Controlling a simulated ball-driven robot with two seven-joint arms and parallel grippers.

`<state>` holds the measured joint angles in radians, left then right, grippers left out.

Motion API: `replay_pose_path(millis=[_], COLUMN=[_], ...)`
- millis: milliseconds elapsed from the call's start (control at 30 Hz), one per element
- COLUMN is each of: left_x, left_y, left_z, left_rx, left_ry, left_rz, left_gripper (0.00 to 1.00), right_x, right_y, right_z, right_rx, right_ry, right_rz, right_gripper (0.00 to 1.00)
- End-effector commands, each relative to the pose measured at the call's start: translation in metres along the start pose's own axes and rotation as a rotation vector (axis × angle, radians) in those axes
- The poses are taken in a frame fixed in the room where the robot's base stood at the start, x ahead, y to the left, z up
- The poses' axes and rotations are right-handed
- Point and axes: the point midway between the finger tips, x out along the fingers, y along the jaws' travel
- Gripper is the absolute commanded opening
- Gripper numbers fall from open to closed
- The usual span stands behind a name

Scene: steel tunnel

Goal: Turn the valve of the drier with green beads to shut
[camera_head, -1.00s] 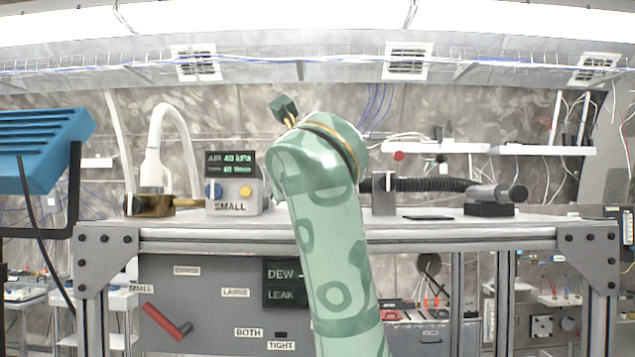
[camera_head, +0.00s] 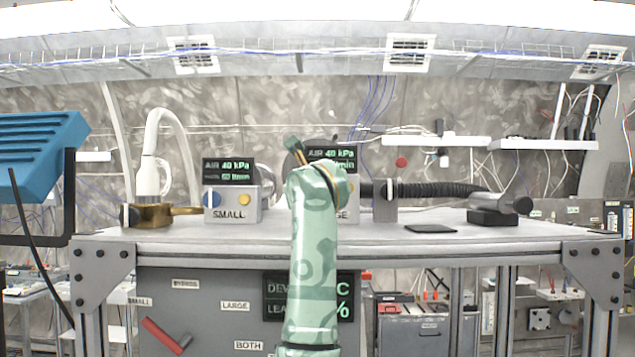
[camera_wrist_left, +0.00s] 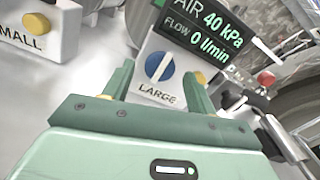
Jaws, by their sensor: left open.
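A grey box marked LARGE (camera_wrist_left: 150,92) has a round blue knob (camera_wrist_left: 160,66) with a slanted white line, a yellow button and a display reading AIR 40 kPa, FLOW 0 l/min. My left gripper (camera_wrist_left: 157,74) is open, its green fingers on either side of the knob in the wrist view; I cannot tell whether they touch it. In the head view my left arm covers much of the LARGE box (camera_head: 347,203) and its knob. To its left stands the box marked SMALL (camera_head: 232,204), with a blue knob (camera_head: 213,199). I see no green beads. My right gripper is not in view.
The boxes stand on a grey bench (camera_head: 430,242). A brass fitting with a white hose (camera_head: 150,215) is left; a black corrugated hose (camera_head: 440,189) is right. Below hang a panel with a red lever (camera_head: 166,337) and a DEW/LEAK display. A blue louvred unit (camera_head: 38,150) is far left.

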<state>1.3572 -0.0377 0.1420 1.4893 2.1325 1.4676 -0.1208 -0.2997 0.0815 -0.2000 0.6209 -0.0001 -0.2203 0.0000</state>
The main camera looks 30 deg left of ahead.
Motion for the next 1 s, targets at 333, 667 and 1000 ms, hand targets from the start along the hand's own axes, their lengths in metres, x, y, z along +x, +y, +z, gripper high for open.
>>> replay_pose_path(millis=[333,667,1000], left_x=[0.0070,0.0067,0.0065], left_y=[0.0007,0.0005,0.0005], left_z=[-0.0010,-0.0008,-0.0005], left_rx=[0.000,0.001,0.093], left_ry=[0.001,0.001,0.000], left_rz=[0.001,0.001,0.000], left_gripper=[0.57,0.12,0.12], right_x=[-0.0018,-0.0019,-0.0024], right_y=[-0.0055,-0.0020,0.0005], right_z=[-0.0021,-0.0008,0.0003], right_rx=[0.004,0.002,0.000], right_ry=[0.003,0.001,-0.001], right_rz=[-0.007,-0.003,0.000], right_gripper=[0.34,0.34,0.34])
